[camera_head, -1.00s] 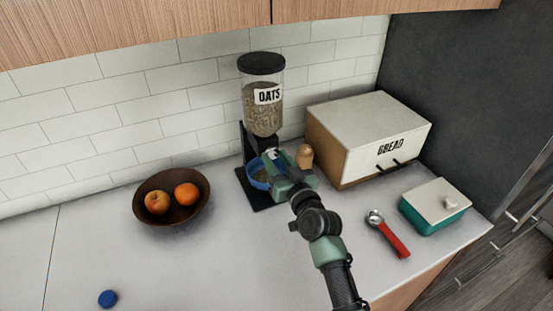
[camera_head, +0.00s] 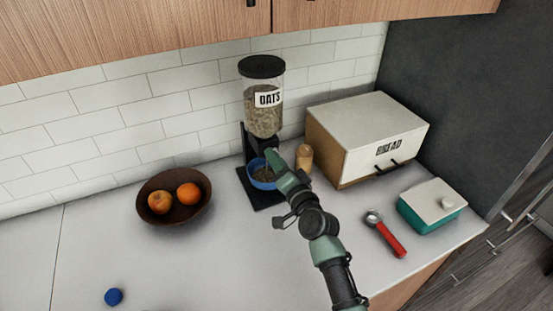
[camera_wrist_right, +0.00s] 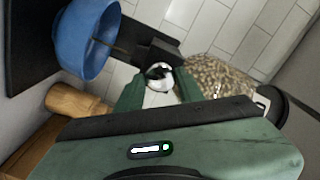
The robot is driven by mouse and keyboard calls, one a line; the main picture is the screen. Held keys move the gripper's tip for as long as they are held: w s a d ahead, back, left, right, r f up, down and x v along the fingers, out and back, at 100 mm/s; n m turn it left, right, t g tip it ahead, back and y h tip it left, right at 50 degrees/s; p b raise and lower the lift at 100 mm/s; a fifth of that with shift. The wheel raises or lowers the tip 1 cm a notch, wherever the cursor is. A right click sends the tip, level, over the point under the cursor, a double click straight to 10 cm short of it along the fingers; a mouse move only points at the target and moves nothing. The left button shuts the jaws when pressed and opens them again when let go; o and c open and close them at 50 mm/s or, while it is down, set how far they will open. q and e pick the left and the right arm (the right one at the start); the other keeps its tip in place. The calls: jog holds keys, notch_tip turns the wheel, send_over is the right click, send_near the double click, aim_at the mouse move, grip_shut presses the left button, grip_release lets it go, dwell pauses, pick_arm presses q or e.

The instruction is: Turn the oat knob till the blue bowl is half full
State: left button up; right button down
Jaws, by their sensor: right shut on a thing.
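The oat dispenser (camera_head: 263,112) stands against the tiled wall, its clear hopper partly filled with oats; the hopper also shows in the wrist view (camera_wrist_right: 218,76). The blue bowl (camera_head: 262,184) sits on the dispenser's dark base, below the outlet. Something brownish shows inside it, but its level is hard to tell. The bowl appears at upper left in the wrist view (camera_wrist_right: 82,48). My right gripper (camera_head: 273,157) is shut on the shiny knob (camera_wrist_right: 159,84) at the dispenser's front, with a green finger on each side. My left gripper is out of view.
A wooden shaker (camera_head: 304,158) stands close right of my right gripper, before the bread box (camera_head: 368,125). A fruit bowl (camera_head: 160,215) and blue cap (camera_head: 114,297) are left.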

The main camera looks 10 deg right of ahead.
jog(key=shift+m, duration=0.9)
jog(key=c, duration=0.9)
grip_release()
jog(key=s+d+b, duration=0.1)
jog(key=s, duration=0.6)
jog(key=shift+s+d, duration=0.3)
